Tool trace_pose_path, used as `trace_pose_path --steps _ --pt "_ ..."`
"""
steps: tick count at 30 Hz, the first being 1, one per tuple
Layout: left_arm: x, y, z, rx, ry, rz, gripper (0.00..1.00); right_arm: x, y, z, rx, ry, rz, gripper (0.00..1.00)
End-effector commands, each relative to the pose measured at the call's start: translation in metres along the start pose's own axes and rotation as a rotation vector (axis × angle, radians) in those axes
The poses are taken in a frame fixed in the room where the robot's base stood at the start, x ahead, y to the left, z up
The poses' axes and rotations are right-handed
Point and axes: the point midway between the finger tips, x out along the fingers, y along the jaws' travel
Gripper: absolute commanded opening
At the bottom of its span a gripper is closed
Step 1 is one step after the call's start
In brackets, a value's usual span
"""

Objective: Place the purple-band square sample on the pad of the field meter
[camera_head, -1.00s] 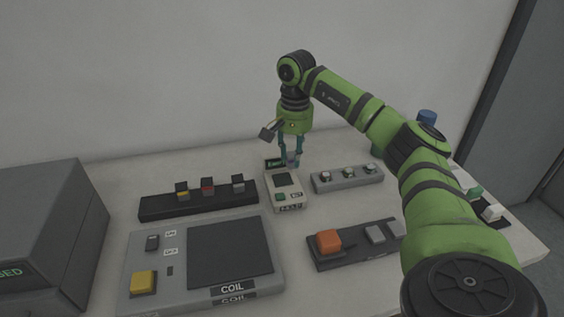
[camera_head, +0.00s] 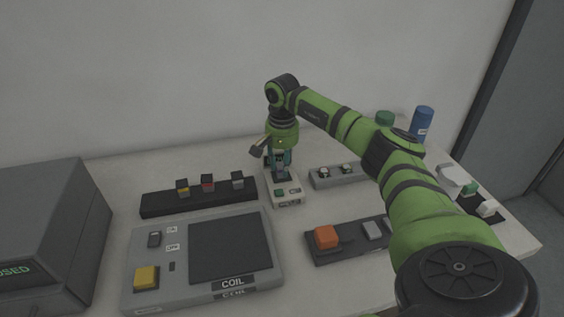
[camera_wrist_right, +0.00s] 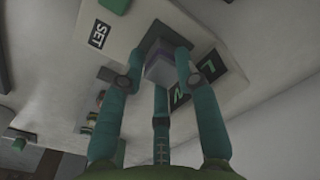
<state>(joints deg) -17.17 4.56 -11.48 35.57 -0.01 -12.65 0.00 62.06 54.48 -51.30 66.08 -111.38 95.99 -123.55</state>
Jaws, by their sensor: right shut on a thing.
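The field meter (camera_head: 287,200) is a small pale box with a green button, standing mid-table. My right gripper (camera_head: 281,174) points down over its pad and hides most of it in the head view. In the right wrist view, the gripper's fingers (camera_wrist_right: 160,68) are shut on a small pale square sample with a purple band (camera_wrist_right: 158,70). The sample is over the dark pad (camera_wrist_right: 150,42), close to it; I cannot tell if it touches. The meter's lit display (camera_wrist_right: 205,68) and SET label (camera_wrist_right: 99,35) are beside the fingers. My left gripper is not in view.
A black rack (camera_head: 212,204) with yellow, red and grey-topped squares stands left of the meter. A grey rack (camera_head: 335,181) with round pieces is close on the right. The COIL panel (camera_head: 262,262) and a rack with an orange block (camera_head: 326,237) are in front.

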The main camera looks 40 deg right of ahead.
Motion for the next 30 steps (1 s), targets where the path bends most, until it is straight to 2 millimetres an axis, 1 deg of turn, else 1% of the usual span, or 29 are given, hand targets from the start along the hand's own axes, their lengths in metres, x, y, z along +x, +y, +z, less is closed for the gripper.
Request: trace_pose_path --steps 1,2,11,14,16,20,27,30 --pt "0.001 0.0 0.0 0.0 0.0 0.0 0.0 0.001 0.0 0.0 0.001 0.0 0.0 0.45" --pt "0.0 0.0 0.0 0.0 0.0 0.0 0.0 0.001 0.0 0.0 0.001 0.0 0.001 0.56" --pt "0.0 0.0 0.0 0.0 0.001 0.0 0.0 0.0 0.001 0.0 0.001 0.0 0.001 0.56" --pt "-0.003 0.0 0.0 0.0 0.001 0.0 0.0 -0.004 0.0 0.0 0.001 0.0 0.0 0.56" --pt "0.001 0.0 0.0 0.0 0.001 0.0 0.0 -0.01 0.0 -0.001 0.001 0.002 -0.003 0.56" --pt "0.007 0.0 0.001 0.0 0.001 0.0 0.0 -0.032 -0.001 -0.001 0.001 0.004 -0.005 0.56" --pt "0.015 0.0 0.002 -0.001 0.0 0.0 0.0 -0.086 -0.001 -0.001 0.001 0.003 -0.005 0.56" --pt "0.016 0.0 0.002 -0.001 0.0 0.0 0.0 -0.102 -0.001 -0.001 0.0 0.002 -0.004 0.56"
